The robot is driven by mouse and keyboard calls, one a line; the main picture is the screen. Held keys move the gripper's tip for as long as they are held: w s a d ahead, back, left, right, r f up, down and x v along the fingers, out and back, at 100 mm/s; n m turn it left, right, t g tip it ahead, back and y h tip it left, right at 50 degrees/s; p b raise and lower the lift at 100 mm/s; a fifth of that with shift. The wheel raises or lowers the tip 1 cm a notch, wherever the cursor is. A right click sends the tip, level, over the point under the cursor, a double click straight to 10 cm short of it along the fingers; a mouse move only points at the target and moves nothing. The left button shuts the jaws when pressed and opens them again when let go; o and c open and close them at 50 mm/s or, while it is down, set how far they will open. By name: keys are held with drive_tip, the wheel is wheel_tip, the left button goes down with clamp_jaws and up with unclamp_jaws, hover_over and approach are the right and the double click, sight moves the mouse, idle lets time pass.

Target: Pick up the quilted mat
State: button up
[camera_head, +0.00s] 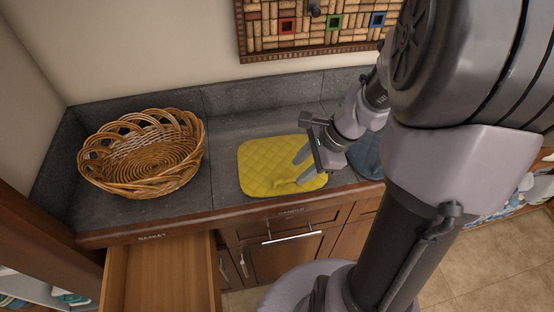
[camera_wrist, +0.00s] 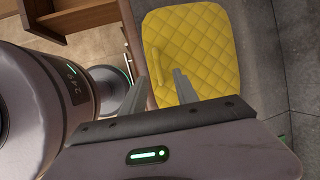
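The yellow quilted mat (camera_head: 262,161) lies flat on the dark grey counter near its front edge. A small raised yellow piece shows on its front part. In the wrist view the mat (camera_wrist: 205,50) fills the upper middle, with the raised piece (camera_wrist: 157,62) near its left edge. My gripper (camera_head: 300,172) is over the right part of the mat, with its two fingers apart and nothing visible between them. In the wrist view my gripper (camera_wrist: 160,74) points toward the mat's near left part. I cannot tell whether the fingertips touch it.
A wicker basket (camera_head: 150,158) stands on the counter at the left. A blue item (camera_head: 368,158) is partly hidden behind my arm at the right. A wooden drawer (camera_head: 160,275) stands open below the basket. A cork board (camera_head: 290,25) hangs on the back wall.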

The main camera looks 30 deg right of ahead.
sight(292, 179)
drive_tip(key=b+x, duration=0.3)
drive_tip(key=x, duration=0.2)
drive_tip(key=shift+a+f, duration=0.2)
drive_tip(key=shift+f, duration=0.1)
drive_tip(key=shift+r, duration=0.15)
clamp_jaws()
idle(0.8)
